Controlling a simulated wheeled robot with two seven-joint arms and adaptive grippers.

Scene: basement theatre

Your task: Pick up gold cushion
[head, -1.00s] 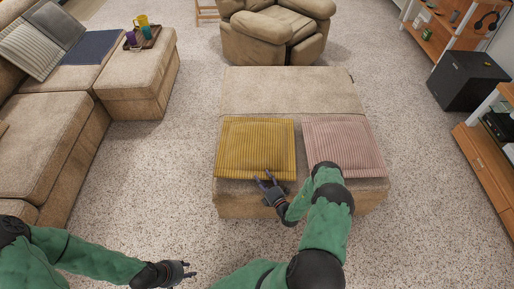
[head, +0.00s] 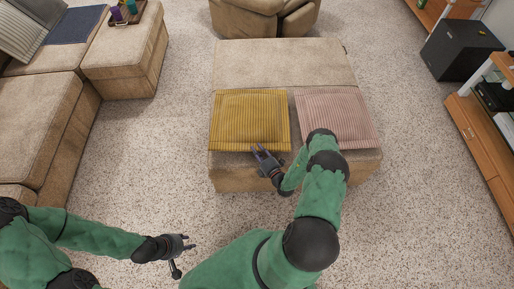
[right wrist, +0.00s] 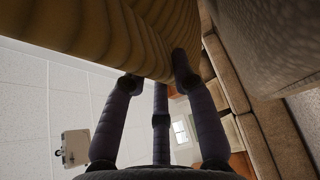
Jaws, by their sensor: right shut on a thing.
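The gold cushion (head: 249,119) is ribbed and lies flat on the left part of the beige ottoman (head: 285,62). My right gripper (head: 262,150) is at the cushion's near edge, right of its middle. In the right wrist view the gold cushion (right wrist: 100,28) fills the top, and the fingers of my right gripper (right wrist: 158,75) are shut on its edge. My left gripper (head: 190,243) is low over the carpet, away from the ottoman. Its fingers look apart, with nothing between them.
A pink cushion (head: 337,118) lies just right of the gold one, partly behind my right arm. A beige sofa (head: 40,118) stands at the left, an armchair (head: 262,18) behind the ottoman. A black box (head: 462,50) and wooden shelf (head: 482,140) stand at the right. Carpet between is clear.

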